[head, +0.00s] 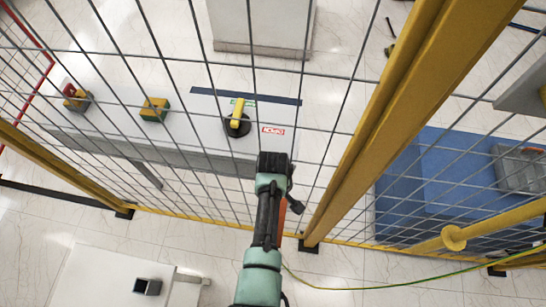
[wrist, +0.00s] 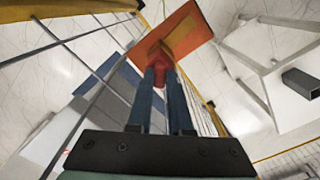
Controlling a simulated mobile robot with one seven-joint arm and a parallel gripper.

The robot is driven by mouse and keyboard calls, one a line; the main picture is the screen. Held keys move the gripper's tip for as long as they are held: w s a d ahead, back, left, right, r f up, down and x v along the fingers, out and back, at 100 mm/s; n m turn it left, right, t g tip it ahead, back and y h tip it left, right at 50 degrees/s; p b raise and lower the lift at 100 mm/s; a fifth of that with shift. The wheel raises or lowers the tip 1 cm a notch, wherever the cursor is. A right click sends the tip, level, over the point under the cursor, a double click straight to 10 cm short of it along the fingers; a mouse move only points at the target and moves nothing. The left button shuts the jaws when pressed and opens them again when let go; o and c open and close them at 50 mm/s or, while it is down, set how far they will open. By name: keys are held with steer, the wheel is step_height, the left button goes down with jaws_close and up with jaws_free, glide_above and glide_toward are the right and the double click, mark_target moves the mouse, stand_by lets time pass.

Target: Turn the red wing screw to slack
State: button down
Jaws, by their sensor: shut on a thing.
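The red wing screw (wrist: 165,57) shows in the wrist view at the underside of a flat orange plate (wrist: 185,32). My gripper (wrist: 161,76) has its two dark blue fingers close together on the screw. The fingertips hide part of the screw, so its turn angle cannot be told. In the head view, a strip of the orange plate (head: 282,216) shows beside my arm, near the fence. My arm hides the screw and the fingertips there.
A yellow-framed wire mesh fence (head: 370,120) stands close around my arm. Beyond it is a grey panel (head: 190,125) with a yellow rotary handle (head: 238,117). A blue platform (head: 440,180) is at right. A white stand (head: 130,275) is at lower left.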

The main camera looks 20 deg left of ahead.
steer(key=c, duration=0.8)
jaws_free()
step_height(320, 180, up, 13)
steer(key=shift+r+b, duration=0.1)
steer(key=shift+b, duration=0.5)
